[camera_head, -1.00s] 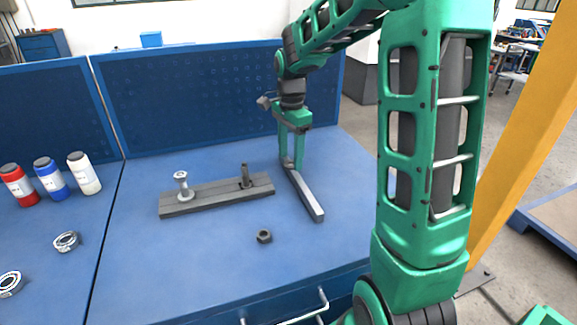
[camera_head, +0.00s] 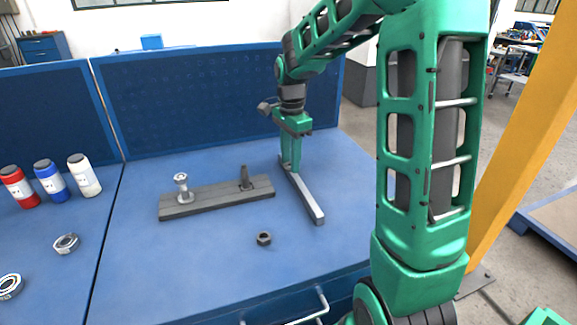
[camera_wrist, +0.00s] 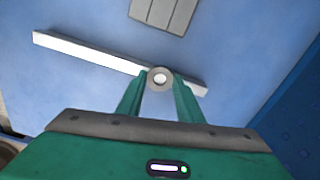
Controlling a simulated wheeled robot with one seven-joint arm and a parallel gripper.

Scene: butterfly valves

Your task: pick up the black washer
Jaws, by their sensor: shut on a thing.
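My gripper (camera_head: 290,166) has green fingers pointing down and is shut on the washer, right over the grey bar (camera_head: 307,200). The bar runs behind the fingertips in the wrist view too (camera_wrist: 85,52). I cannot tell whether the washer touches the bar.
A grey block (camera_head: 215,199) with a bolt (camera_head: 182,186) and a dark pin (camera_head: 245,178) lies left of the gripper. A dark nut (camera_head: 264,238) lies in front. Several bottles (camera_head: 52,180) and a metal ring nut (camera_head: 66,243) are at the left. The blue table front is mostly clear.

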